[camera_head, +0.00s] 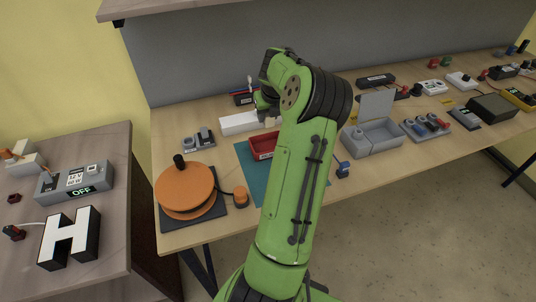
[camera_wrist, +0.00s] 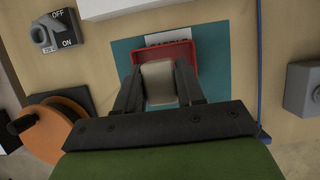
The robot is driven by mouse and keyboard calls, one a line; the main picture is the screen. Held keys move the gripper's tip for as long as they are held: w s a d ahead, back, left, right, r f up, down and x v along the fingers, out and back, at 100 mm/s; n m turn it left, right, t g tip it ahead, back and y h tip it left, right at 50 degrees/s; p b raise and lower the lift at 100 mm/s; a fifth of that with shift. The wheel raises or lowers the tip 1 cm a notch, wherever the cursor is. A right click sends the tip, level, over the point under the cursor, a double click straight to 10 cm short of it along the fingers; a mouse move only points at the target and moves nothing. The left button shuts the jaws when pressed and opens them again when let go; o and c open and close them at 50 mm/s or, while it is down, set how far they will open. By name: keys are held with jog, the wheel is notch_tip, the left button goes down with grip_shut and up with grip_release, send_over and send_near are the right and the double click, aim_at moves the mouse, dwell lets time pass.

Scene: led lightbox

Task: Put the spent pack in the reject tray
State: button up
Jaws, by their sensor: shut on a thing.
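My gripper (camera_wrist: 158,88) is shut on a pale beige block, which looks like the spent pack (camera_wrist: 158,78), in the wrist view. One dark finger is on each side of it. The red reject tray (camera_wrist: 190,52) lies behind the pack in that view, and the pack overlaps its near part. How high the pack is above the tray, I cannot tell. The tray (camera_head: 258,146) also shows in the head view, with a white label on its front, partly covered by my green arm. The fingers and pack are hidden in the head view.
The tray is on a teal mat (camera_head: 250,178). A white bar (camera_head: 238,123) and a grey ON/OFF switch (camera_head: 199,140) are nearby. An orange reel (camera_head: 185,185) stands left of the mat. A grey open-lidded box (camera_head: 372,140) stands to the right.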

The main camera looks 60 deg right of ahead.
aim_at(267, 146)
notch_tip(267, 146, down, 2)
jog(key=shift+f+b, duration=0.1)
jog(key=shift+b, duration=0.5)
notch_tip(267, 146, down, 10)
jog(key=shift+r+b, duration=0.25)
jog(key=shift+b, duration=0.25)
jog(key=shift+f, duration=0.1)
jog(key=o, duration=1)
